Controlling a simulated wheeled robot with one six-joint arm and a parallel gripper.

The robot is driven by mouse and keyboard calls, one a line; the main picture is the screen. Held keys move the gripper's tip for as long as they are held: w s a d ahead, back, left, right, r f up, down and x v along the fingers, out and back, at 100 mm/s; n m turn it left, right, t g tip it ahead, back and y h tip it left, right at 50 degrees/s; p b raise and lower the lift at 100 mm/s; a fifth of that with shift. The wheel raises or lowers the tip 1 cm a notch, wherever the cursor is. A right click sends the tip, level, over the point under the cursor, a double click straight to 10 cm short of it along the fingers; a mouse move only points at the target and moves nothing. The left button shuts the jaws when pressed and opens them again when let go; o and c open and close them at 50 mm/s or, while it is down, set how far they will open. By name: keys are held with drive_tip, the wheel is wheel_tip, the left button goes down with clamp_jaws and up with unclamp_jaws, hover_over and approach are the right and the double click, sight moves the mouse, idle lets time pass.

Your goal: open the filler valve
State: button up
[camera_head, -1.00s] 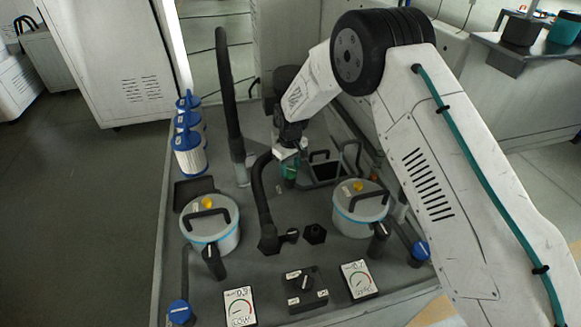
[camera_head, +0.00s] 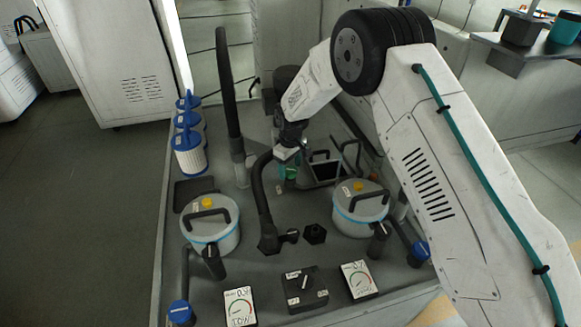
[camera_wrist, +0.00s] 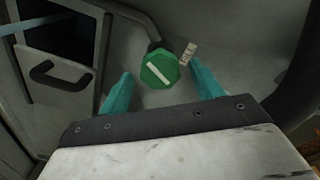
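A green faceted valve knob (camera_wrist: 159,69) with a white bar across its top sits on a dark pipe in the wrist view. The bar slants down to the right. A small white label (camera_wrist: 188,54), too small to read surely, is beside it at the upper right. My gripper (camera_wrist: 161,70) is open, with one teal finger on each side of the knob and gaps between. Whether the fingertips are down at knob height I cannot tell. In the head view my gripper (camera_head: 288,168) is low at the back of the grey bench, and its fingers mostly hide the knob.
A dark open box with a handle (camera_wrist: 62,72) stands left of the knob in the wrist view. Two lidded pots (camera_head: 211,226) (camera_head: 361,207), a thick black hose (camera_head: 257,195), gauges (camera_head: 240,307) and a selector box (camera_head: 305,288) stand nearer on the bench.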

sight(291, 169)
wheel_tip(291, 169, up, 8)
drive_tip(key=shift+f, duration=0.15)
idle(0.6)
drive_tip(key=shift+s+d, duration=0.1)
drive_tip(key=shift+s, duration=0.05)
drive_tip(key=s+d+r+m, duration=0.3)
drive_tip(key=s+d+r, duration=0.6)
drive_tip(key=s, duration=0.6)
drive_tip(key=s+d+r+m+t, duration=0.1)
drive_tip(key=s+d+r+m, duration=0.3)
drive_tip(key=s+d+r, duration=0.6)
drive_tip(key=s+d+r+m, duration=0.3)
drive_tip(key=s+d+r, duration=0.6)
drive_tip(key=s, duration=1.1)
drive_tip(key=shift+d+r, duration=0.15)
drive_tip(key=shift+r, duration=0.05)
